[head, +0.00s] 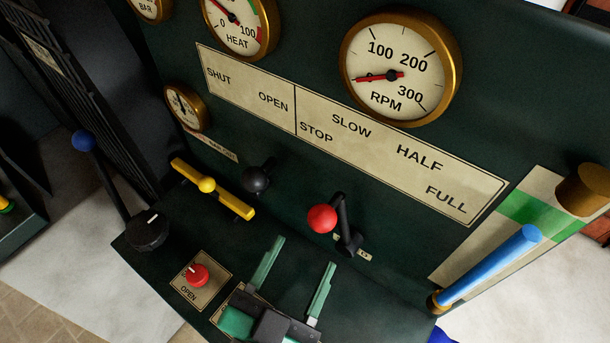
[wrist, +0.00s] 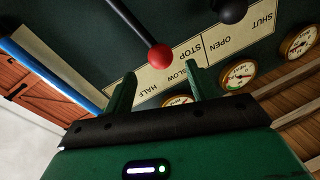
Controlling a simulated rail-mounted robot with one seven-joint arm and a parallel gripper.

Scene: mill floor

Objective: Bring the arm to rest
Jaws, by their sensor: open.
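My gripper (head: 294,294) is open and empty, low in the head view in front of the dark green panel. Its two green fingers point up at the panel, below the red-knobbed lever (head: 322,219). In the wrist view, my gripper (wrist: 158,88) shows its fingers apart, with the red knob (wrist: 160,57) seen beyond and between them. The gap between fingers and knob is hard to judge, but nothing is held. The lever's knob is left of its pivot in the head view.
A black-knobbed lever (head: 256,179), a yellow handle (head: 212,188) and a red dial (head: 195,275) are left of the gripper. A blue-liquid tube (head: 490,265) stands right. The RPM gauge (head: 400,68) and label plate (head: 350,135) are above. A blue-knobbed lever (head: 83,141) stands far left.

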